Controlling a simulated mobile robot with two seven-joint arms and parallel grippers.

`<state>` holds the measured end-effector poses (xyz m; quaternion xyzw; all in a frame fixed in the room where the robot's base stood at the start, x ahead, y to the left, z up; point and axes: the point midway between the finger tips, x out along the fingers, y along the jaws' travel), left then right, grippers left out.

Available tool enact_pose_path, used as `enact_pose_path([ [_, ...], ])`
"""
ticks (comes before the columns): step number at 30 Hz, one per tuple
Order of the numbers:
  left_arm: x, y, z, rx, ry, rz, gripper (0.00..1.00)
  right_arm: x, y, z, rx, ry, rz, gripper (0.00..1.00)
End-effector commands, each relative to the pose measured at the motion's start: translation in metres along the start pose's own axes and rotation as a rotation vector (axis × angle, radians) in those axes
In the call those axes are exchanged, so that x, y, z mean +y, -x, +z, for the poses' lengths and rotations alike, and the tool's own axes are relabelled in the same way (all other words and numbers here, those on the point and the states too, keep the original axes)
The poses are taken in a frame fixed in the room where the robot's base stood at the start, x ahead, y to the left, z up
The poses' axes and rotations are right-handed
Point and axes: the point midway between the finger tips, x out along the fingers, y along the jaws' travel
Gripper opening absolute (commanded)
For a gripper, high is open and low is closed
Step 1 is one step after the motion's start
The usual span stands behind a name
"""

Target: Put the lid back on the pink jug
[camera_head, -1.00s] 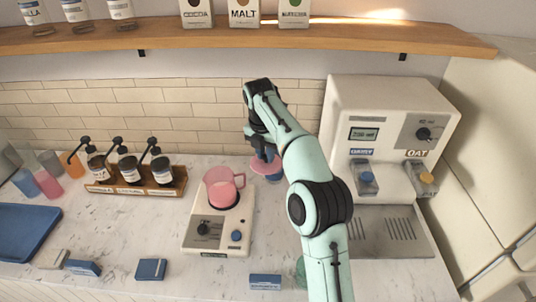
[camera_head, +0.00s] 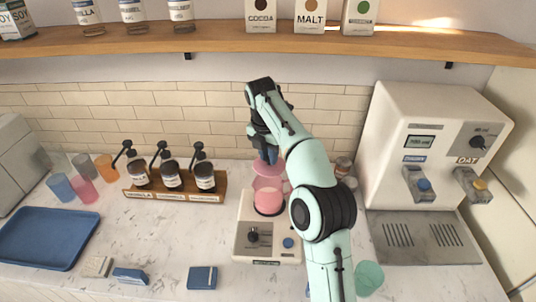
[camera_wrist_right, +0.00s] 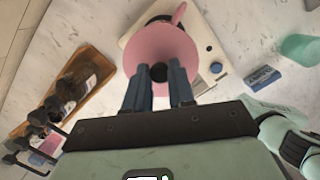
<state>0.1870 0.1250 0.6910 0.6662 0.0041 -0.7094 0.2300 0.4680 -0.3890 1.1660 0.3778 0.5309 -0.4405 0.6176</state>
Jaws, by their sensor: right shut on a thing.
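My right gripper (camera_head: 266,157) is above the jug, shut on the pink lid (camera_head: 268,170). The lid appears just above the jug's rim; whether they touch is hard to tell. In the right wrist view, the round lid (camera_wrist_right: 160,45) covers most of the jug, with its dark knob between my fingers (camera_wrist_right: 160,76). A pink handle (camera_wrist_right: 179,14) sticks out past the lid's edge. My left gripper is not in view.
A wooden rack of pump bottles (camera_head: 178,192) stands left of the scale. The white milk machine (camera_head: 440,150) is on the right, and small jars (camera_head: 343,167) stand behind my arm. A blue tray (camera_head: 45,237), cups and small boxes are on the counter. A shelf (camera_head: 220,43) runs above.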

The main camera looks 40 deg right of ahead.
Motion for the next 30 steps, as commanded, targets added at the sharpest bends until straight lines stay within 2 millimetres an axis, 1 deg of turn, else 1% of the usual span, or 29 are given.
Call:
enact_pose_path([
  [4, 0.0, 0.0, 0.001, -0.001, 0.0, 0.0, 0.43, -0.001, -0.001, 0.0, 0.0, -0.003, -0.001, 0.0],
  [8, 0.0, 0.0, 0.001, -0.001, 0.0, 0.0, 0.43, -0.001, -0.008, -0.001, 0.0, -0.003, -0.002, 0.0],
  [18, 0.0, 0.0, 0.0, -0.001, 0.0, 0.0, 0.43, -0.001, -0.04, -0.006, 0.0, -0.004, -0.002, 0.0],
  [21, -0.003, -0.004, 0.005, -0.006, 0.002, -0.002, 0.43, -0.001, -0.05, -0.008, 0.001, -0.003, -0.003, 0.0],
  [25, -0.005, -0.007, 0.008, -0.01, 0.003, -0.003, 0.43, -0.002, -0.058, -0.009, 0.0, -0.003, -0.003, 0.0],
  [30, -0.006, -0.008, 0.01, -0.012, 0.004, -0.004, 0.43, -0.001, -0.063, -0.009, 0.0, -0.003, -0.001, 0.0],
])
